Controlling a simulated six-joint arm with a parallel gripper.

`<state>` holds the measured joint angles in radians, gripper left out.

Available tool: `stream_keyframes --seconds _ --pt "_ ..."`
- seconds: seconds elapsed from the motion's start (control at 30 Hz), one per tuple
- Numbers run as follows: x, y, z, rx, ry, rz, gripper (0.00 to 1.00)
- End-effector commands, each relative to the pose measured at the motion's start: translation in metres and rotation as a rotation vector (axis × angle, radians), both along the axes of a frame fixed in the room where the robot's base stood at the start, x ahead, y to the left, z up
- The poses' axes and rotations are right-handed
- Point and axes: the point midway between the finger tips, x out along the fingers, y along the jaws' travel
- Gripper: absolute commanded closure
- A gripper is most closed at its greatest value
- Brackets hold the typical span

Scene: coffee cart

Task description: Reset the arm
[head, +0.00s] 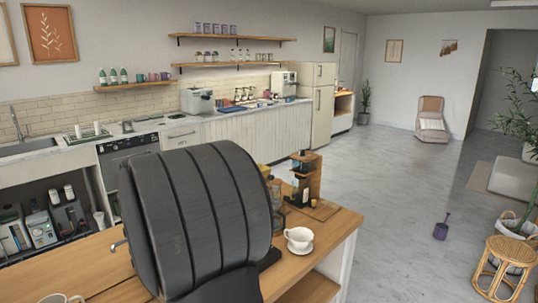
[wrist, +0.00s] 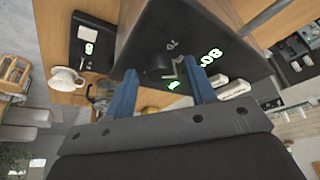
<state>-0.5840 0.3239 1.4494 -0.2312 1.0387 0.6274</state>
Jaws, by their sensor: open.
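My gripper (wrist: 160,68) shows in the wrist view, its two blue fingers spread apart. I see nothing held between them. A dark machine (wrist: 215,32) with green lit digits lies beyond the fingertips, and a small dark fitting on it appears between the fingers. The distance between fingers and machine is hard to tell. In the head view, my dark ribbed arm fills the lower middle, and my gripper is hidden there.
A white cup (head: 298,236) on a saucer stands near the right end of the wooden cart (head: 342,222); the cup also shows in the wrist view (wrist: 63,80). A wooden stand (head: 313,170) with dark items is behind it. A dark scale (wrist: 80,56) shows too.

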Motion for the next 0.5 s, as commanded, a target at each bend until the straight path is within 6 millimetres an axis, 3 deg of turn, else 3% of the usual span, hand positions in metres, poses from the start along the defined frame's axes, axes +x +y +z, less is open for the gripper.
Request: stream_keyframes --seconds 0.5 --pt "0.0007 -0.0029 0.0001 0.001 0.0 0.32 0.5"
